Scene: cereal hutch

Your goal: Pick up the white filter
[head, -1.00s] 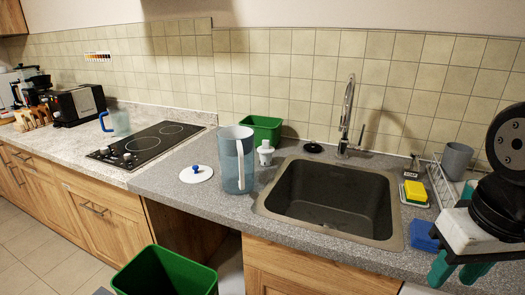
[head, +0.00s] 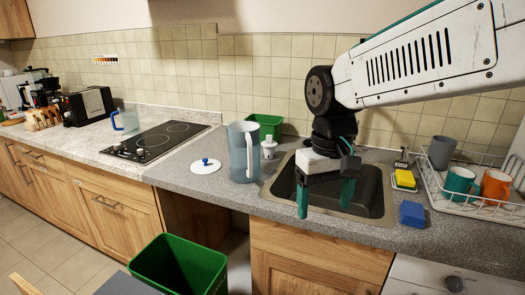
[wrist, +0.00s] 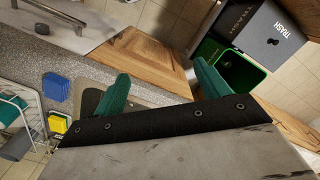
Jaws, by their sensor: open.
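The white filter (head: 269,148) stands upright on the grey counter, between the clear pitcher (head: 243,152) and the sink (head: 283,185), in front of a small green container (head: 264,124). The pitcher's round white lid (head: 206,165) with a blue knob lies on the counter to the left. My gripper (head: 325,198) hangs over the front of the sink, right of the filter and nearer to the camera. Its two green fingers are apart with nothing between them. The wrist view also shows my gripper (wrist: 162,88) open. I cannot make out the filter there.
A faucet is hidden behind my arm. Right of the sink are a yellow sponge (head: 404,179), a blue sponge (head: 412,214) and a dish rack (head: 470,202) with cups. A cooktop (head: 158,141) lies left. A green bin (head: 180,266) stands below the counter front.

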